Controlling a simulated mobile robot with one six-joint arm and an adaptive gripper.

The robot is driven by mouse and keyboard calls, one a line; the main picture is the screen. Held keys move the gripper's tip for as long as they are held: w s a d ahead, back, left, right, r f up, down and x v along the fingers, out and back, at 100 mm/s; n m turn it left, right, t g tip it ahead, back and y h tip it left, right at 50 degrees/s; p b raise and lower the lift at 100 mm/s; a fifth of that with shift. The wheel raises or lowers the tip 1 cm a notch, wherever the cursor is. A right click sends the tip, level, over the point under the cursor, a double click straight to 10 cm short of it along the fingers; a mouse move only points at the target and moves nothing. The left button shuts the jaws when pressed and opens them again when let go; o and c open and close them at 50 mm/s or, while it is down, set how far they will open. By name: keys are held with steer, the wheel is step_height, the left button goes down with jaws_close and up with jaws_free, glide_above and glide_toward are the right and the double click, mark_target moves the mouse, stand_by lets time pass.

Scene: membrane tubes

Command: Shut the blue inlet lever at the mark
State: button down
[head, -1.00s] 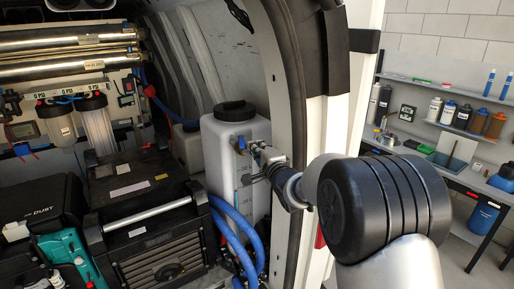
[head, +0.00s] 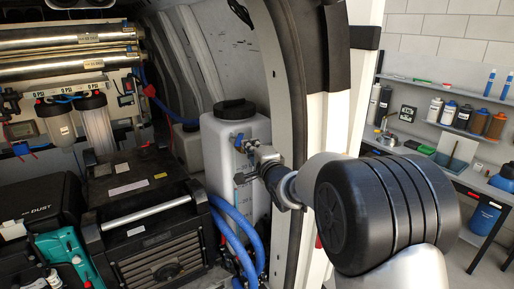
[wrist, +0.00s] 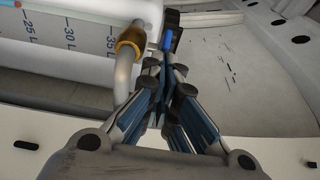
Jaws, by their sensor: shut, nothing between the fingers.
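The blue inlet lever (head: 238,140) stands at the upper front of the white tank (head: 212,150). In the wrist view the lever (wrist: 167,40) shows just beyond my fingertips, beside a black part. My gripper (head: 246,174) is shut and empty, a little below and right of the lever in the head view. In the wrist view my gripper (wrist: 166,76) has its fingers together; I cannot tell if they touch the lever. A brass fitting (wrist: 131,40) on a pale pipe is just left of them. The tank's scale has a red tick (wrist: 17,4) near 25 L.
Blue hoses (head: 232,222) run below the tank. A black case with a metal handle (head: 150,215) stands in front left. Bottles line a shelf (head: 430,88) at right.

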steer(key=shift+s+a+f+b, duration=0.1)
steer(key=shift+s+a+b, duration=0.1)
steer(key=shift+a+b, duration=0.4)
steer(key=shift+s+a+b, duration=0.2)
steer(key=shift+a+b, duration=0.2)
steer(key=shift+a, duration=0.3)
